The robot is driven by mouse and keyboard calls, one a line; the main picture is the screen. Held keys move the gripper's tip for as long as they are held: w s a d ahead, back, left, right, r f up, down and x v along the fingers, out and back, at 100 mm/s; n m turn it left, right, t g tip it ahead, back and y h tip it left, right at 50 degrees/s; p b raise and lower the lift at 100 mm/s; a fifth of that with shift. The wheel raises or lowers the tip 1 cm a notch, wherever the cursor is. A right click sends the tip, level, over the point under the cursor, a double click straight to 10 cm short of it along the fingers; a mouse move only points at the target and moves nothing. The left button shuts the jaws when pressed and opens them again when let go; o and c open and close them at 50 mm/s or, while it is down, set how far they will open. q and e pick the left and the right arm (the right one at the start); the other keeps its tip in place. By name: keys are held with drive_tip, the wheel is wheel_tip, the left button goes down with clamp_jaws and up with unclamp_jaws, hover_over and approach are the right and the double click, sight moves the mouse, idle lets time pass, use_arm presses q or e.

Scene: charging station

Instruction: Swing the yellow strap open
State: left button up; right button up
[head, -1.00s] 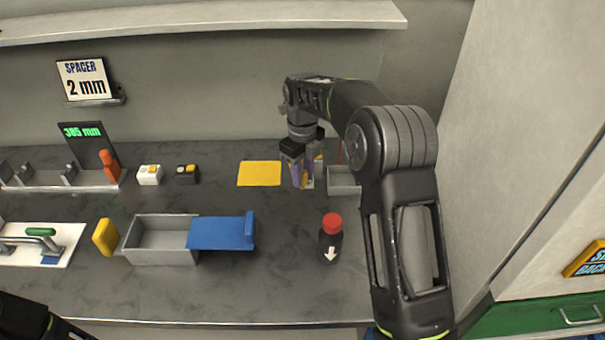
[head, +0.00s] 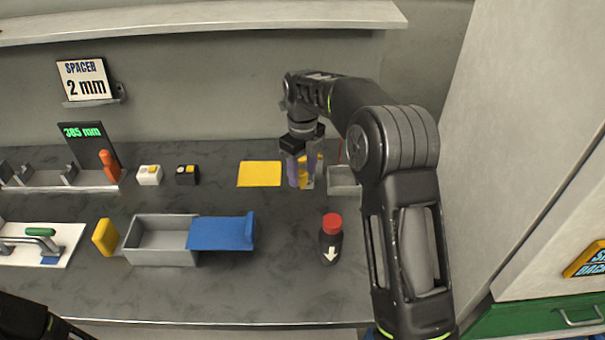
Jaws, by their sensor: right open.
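My right gripper (head: 306,180) points down at the back of the counter, right of a flat yellow square. Its fingers are open and apart. A small yellow part (head: 306,171), possibly the yellow strap, shows between and behind the fingers. The fingers hide much of it, so I cannot tell its shape, whether it is closed, or whether a finger touches it. A pale piece shows beside it. My left arm only shows as a dark link in the bottom left corner; its gripper is out of view.
The yellow square (head: 259,173) lies left of my right gripper. A small grey bin (head: 343,181) stands close on its right. A grey box (head: 160,243) with a blue cover (head: 221,233) is front left. The counter between is clear.

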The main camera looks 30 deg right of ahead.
wheel_tip(320, 180, up, 7)
drive_tip(key=shift+f, duration=0.1)
drive_tip(key=shift+s+f, duration=0.1)
idle(0.6)
